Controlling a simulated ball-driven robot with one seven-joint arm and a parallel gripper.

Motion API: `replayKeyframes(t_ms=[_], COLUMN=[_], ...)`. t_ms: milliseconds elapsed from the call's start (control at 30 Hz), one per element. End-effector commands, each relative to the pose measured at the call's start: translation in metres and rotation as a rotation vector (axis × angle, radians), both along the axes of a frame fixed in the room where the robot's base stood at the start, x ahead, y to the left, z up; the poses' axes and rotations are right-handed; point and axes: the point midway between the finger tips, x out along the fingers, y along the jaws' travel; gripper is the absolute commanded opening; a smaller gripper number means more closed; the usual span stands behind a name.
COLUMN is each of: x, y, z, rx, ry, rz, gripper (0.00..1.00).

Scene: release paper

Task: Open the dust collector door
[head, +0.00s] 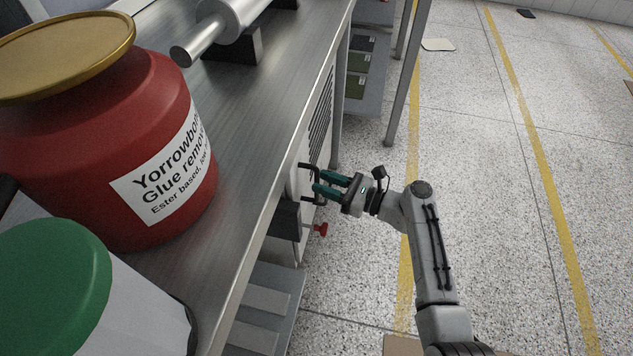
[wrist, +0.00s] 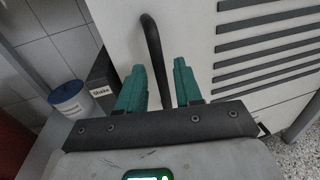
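The dust collector door is the white panel (head: 320,125) with dark slats under the metal bench; the wrist view shows it close up (wrist: 190,40). Its black bent bar handle (head: 306,165) stands out from the panel. In the wrist view the handle (wrist: 152,45) shows between the two teal fingers. My gripper (head: 319,180) is at the handle, its fingers pointing at the door. In the wrist view my gripper (wrist: 159,68) is open, with a gap on both sides of the bar. The handle's lower part is hidden behind the gripper body. The door looks shut.
A red glue remover jar (head: 100,150) and a green-lidded container (head: 50,285) stand on the bench (head: 270,90). A red knob (head: 321,229) sticks out below the handle. A shelf post (head: 403,85) stands beyond the door.

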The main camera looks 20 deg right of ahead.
Motion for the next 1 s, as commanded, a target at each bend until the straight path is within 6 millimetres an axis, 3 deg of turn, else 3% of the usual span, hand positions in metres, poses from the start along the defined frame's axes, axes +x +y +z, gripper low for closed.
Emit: replayKeyframes(t_ms=[200, 567, 933, 1000], x=[0.017, 0.021, 0.020, 0.020], y=[0.016, 0.019, 0.019, 0.019], z=[-0.001, 0.000, 0.000, 0.000], rx=[-0.001, -0.001, -0.001, -0.001], ry=[-0.001, -0.001, -0.001, -0.001], rz=[0.002, 0.001, 0.000, 0.000], gripper=[0.35, 0.35, 0.00, 0.00])
